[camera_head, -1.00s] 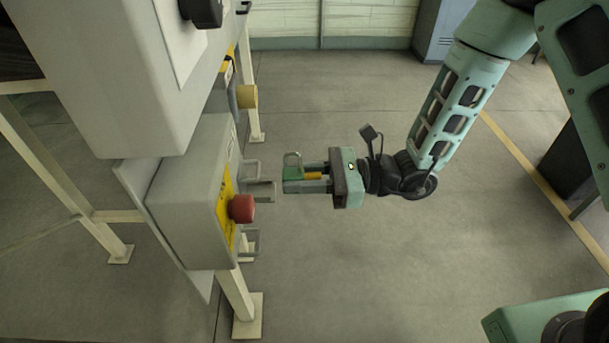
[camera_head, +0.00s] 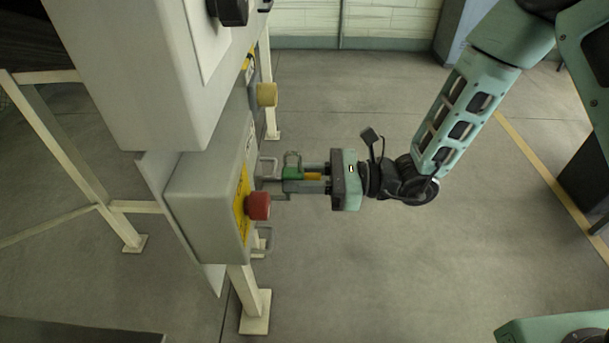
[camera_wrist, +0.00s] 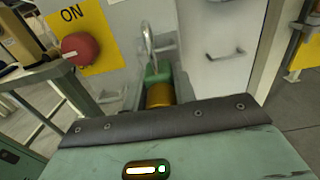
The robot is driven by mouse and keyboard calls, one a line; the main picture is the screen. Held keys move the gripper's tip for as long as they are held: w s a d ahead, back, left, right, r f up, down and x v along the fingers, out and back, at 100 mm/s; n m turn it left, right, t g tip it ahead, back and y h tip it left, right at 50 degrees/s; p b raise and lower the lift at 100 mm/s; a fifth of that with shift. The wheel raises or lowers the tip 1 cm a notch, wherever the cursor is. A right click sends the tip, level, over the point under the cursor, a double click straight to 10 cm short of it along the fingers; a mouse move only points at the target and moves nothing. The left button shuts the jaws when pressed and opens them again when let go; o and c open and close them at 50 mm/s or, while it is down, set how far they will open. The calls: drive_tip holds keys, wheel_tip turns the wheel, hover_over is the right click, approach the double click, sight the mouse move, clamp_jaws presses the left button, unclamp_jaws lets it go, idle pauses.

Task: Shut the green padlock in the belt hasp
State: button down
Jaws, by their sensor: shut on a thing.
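The green padlock (camera_head: 291,173) is held in my gripper (camera_head: 294,179), its metal shackle pointing up. The padlock's brass-coloured part shows between the fingers. In the wrist view the green padlock (camera_wrist: 157,73) stands ahead of the gripper, its shackle in front of the grey box. The fingers are at the box's right face, beside the metal staples (camera_head: 268,168). I cannot tell which fitting is the belt hasp. Part of that area is hidden by the padlock and fingers. Whether the shackle is through a hasp or closed is too small to tell.
A red knob (camera_head: 258,206) on a yellow plate sticks out of the grey box (camera_head: 208,205), close below the fingers. The floor right of the box is clear.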

sight(283, 178)
drive_tip(key=shift+a, duration=0.65)
drive_tip(key=shift+a, duration=0.7)
drive_tip(key=shift+a, duration=0.2)
drive_tip(key=shift+f, duration=0.15)
drive_tip(key=shift+c, duration=2.1)
unclamp_jaws()
drive_tip(key=d+p, duration=0.1)
drive_tip(key=d, duration=0.6)
drive_tip(key=shift+p, duration=0.3)
